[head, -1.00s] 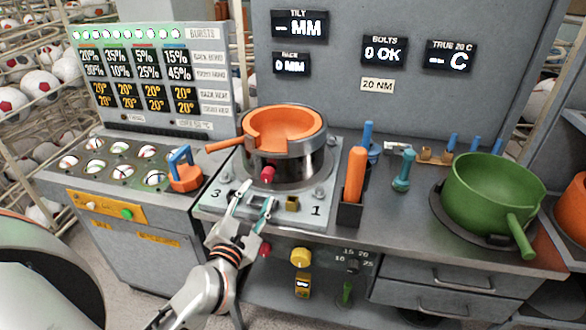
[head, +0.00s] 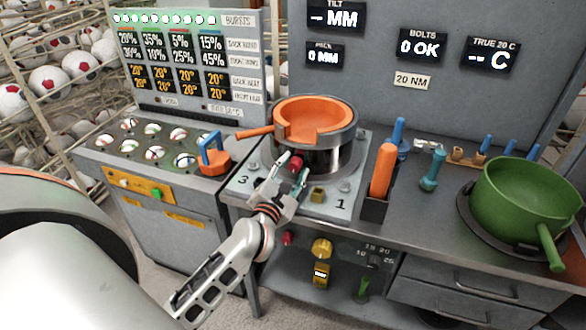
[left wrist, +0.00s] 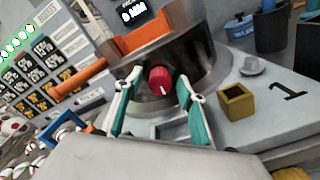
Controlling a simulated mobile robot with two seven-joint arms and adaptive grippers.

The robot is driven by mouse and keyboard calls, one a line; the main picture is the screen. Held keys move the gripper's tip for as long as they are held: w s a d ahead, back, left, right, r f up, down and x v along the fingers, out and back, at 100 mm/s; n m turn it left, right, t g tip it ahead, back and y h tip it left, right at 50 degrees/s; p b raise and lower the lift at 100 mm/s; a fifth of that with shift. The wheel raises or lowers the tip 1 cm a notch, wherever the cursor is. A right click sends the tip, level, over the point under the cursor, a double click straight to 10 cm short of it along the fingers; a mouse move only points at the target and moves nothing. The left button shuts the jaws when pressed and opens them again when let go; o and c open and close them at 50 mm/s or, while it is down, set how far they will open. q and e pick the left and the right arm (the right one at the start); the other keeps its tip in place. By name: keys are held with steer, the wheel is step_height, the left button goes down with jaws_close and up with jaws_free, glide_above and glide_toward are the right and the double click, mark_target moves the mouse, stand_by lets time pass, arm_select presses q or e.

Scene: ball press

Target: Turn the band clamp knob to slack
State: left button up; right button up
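The band clamp knob (head: 297,163) is a small red knob on the front of the grey metal band (head: 330,155) around the orange pot-like vessel (head: 312,116). In the left wrist view the knob (left wrist: 160,80) shows a white pointer line on its face. My left gripper (head: 290,169) is open in front of the knob. In the left wrist view, the teal-padded fingertips of the gripper (left wrist: 158,79) appear on either side of the knob, with gaps on both sides. I cannot tell whether the tips reach past its face. My right gripper is not in view.
The base plate (head: 262,178) carries bolts and a brass square socket (head: 318,194). An orange-handled tool (head: 382,170) stands in a holder to the right. A green pot (head: 525,200) sits further right. A blue-handled orange piece (head: 213,155) stands on the left bench.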

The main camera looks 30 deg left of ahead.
arm_select(q)
steer(key=c, duration=1.1)
steer(key=shift+c, duration=0.2)
